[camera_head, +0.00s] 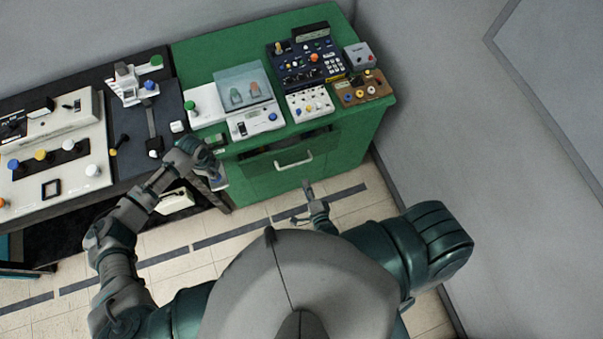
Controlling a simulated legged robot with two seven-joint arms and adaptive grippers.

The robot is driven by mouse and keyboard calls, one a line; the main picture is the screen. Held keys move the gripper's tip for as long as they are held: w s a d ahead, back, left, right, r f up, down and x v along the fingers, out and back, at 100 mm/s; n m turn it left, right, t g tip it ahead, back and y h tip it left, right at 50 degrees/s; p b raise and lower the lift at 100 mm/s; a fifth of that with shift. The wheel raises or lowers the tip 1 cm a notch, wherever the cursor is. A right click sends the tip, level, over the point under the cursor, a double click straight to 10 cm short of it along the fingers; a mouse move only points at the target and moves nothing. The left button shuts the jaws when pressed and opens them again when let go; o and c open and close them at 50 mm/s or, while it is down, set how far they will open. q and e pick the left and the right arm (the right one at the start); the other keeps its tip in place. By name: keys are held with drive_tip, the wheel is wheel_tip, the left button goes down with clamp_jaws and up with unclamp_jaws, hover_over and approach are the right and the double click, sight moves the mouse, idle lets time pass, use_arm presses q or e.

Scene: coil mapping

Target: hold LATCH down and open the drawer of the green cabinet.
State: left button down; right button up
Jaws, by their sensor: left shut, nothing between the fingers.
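The green cabinet (205,58) stands against the back wall. Its drawer front (262,180) has a pale bar handle (293,161), with a dark gap above it. I cannot tell how far the drawer is out. A small green and dark part (213,140) sits at the cabinet's front left edge; its label is unreadable, so I cannot confirm it is LATCH. My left gripper (214,172) is shut and empty just in front of that edge, below this part; contact is unclear. My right gripper (307,189) is below the handle and apart from it; its jaw state is unclear.
Several control panels, including a dark blue one (305,58) and a clear-covered one (245,88), cover the cabinet top. A dark bench (128,140) with devices adjoins on the left. A grey wall (450,110) closes the right. Tiled floor (345,205) in front is open.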

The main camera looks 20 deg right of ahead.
use_arm(q)
wheel_tip(320, 180, up, 8)
idle(1.0)
idle(0.5)
